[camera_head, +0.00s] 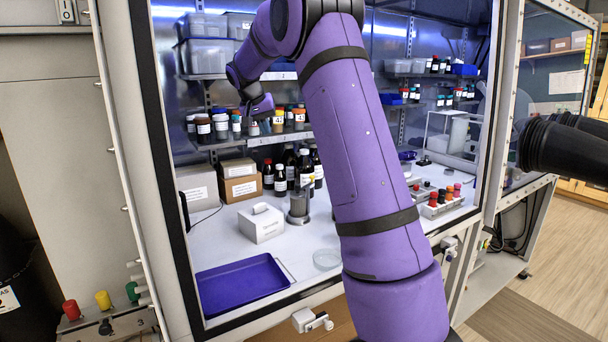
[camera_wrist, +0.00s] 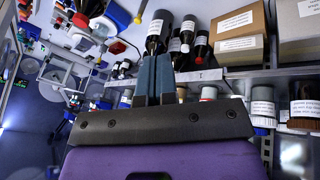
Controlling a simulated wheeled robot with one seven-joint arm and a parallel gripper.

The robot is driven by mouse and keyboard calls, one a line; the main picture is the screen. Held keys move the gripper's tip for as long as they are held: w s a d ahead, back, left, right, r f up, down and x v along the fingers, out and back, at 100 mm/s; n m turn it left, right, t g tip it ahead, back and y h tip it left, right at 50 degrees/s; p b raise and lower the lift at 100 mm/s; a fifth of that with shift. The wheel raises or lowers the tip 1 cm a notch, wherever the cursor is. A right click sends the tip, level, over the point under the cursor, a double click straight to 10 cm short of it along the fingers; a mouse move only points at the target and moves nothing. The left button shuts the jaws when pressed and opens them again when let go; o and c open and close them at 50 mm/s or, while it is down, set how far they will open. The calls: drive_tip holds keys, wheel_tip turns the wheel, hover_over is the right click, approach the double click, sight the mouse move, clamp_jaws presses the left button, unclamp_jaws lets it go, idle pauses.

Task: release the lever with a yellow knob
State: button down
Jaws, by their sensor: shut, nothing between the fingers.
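A yellow knob (camera_head: 103,300) stands at the lower left of the head view, outside the cabinet's front frame, between a red knob (camera_head: 71,310) and a green knob (camera_head: 132,291). They sit on a grey metal fitting; how the yellow knob's lever is set is too small to tell. In the wrist view my gripper (camera_wrist: 154,58) has its two grey-blue fingers close together, shut and empty. It is inside the cabinet, by the bottle shelf and far from the yellow knob. In the head view its fingers cannot be made out. The wrist view does not show the yellow knob.
The cabinet holds shelves of bottles, a blue tray (camera_head: 242,287), a white box (camera_head: 261,223), dark bottles (camera_head: 280,181) and a rack of red-capped vials (camera_head: 432,210). The dark frame edge (camera_head: 163,150) stands between the cabinet interior and the knobs. Black sleeves (camera_head: 560,150) jut in at right.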

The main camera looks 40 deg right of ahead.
drive_tip(key=w+d+f+m+g+h, duration=0.1)
drive_tip(key=w+d+f+m+g, duration=0.1)
drive_tip(key=w+d+f, duration=0.6)
drive_tip(key=d+f, duration=0.4)
drive_tip(key=d, duration=0.1)
drive_tip(key=shift+w+f+m+h, duration=0.2)
drive_tip(key=shift+f+m+h, duration=0.1)
drive_tip(key=shift+m, duration=0.1)
drive_tip(key=s+d+f, duration=0.4)
drive_tip(key=d+f, duration=0.4)
drive_tip(key=f, duration=0.1)
drive_tip(key=shift+s, duration=0.1)
